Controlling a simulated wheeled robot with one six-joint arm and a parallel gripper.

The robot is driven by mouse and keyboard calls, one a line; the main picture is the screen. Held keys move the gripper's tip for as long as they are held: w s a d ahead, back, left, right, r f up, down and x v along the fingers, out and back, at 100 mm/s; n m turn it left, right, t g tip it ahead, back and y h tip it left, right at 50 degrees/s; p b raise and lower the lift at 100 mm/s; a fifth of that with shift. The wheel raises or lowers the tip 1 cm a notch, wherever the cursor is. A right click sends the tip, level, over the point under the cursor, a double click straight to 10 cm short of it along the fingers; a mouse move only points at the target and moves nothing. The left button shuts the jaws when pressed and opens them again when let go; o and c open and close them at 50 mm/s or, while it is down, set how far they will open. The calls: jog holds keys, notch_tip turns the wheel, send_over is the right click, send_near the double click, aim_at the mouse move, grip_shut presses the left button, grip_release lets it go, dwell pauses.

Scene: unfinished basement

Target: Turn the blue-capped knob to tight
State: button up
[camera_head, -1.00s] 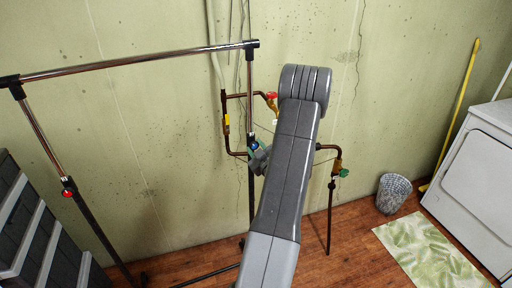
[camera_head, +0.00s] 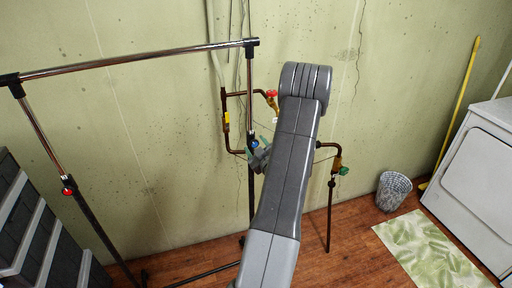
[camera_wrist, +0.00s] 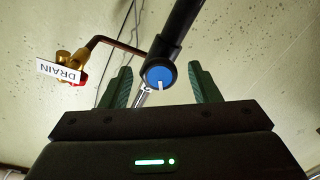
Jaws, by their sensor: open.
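The blue-capped knob (camera_head: 255,144) sits on the right upright of a chrome and black clothes rack (camera_head: 140,62). In the wrist view its round blue cap (camera_wrist: 158,75) faces me, with a short white mark at its lower edge. My gripper (camera_head: 259,153) is at the knob. Its two green fingers stand open in the wrist view (camera_wrist: 160,67), one on each side of the cap, with a gap on both sides. The knob's body behind the cap is mostly hidden.
A red-capped knob (camera_head: 67,191) is on the rack's left upright. Copper pipes with a red valve (camera_head: 271,94) and a green valve (camera_head: 343,171) run along the wall behind. A white DRAIN tag (camera_wrist: 59,72) hangs there. A wire bin (camera_head: 394,191) stands right.

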jog(key=b+v, duration=0.3)
jog(key=v, duration=1)
jog(key=shift+s, duration=0.3)
